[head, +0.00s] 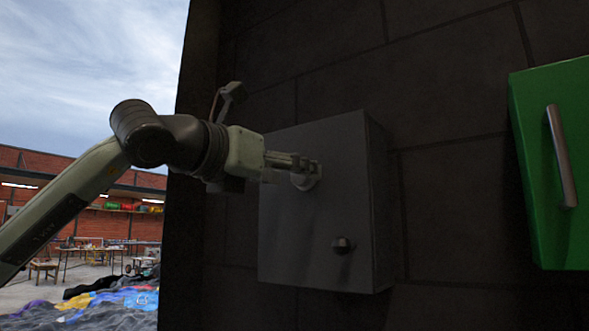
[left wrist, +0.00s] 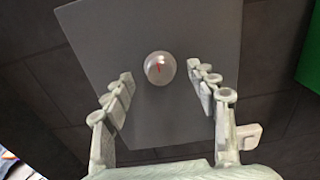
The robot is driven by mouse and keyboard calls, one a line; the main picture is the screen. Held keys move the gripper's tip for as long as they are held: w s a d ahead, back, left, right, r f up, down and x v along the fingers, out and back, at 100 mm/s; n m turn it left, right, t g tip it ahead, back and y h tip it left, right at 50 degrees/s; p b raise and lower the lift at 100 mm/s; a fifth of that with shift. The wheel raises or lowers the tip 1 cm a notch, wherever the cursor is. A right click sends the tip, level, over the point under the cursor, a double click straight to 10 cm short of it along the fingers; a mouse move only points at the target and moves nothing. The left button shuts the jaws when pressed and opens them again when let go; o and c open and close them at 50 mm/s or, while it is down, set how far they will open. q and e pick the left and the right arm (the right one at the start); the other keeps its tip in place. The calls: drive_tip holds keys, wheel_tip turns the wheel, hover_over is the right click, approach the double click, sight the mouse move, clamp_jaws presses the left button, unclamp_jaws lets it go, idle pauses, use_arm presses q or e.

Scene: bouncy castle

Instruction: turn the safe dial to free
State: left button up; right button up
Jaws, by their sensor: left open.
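The grey safe (head: 335,240) is a box on the dark block wall. Its round pale dial (head: 313,180) is on the upper part of the front face, partly hidden by my left gripper (head: 302,165). In the left wrist view the dial (left wrist: 160,68) shows whole, with a small red mark on its face. My left gripper (left wrist: 160,85) is open, with its fingers apart on either side of the dial in that view. I cannot tell whether a finger touches the dial. My right gripper is not in view.
A green cabinet (head: 555,160) with a metal handle (head: 561,155) hangs on the wall to the right. Bare dark wall (head: 450,190) lies between it and the safe. At the far left are tables (head: 90,250) and a colourful crumpled heap (head: 110,297).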

use_arm(q)
drive_tip(key=shift+w+d, duration=0.4)
drive_tip(key=shift+w, duration=0.2)
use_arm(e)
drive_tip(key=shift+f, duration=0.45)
use_arm(q)
drive_tip(key=c, duration=1.2)
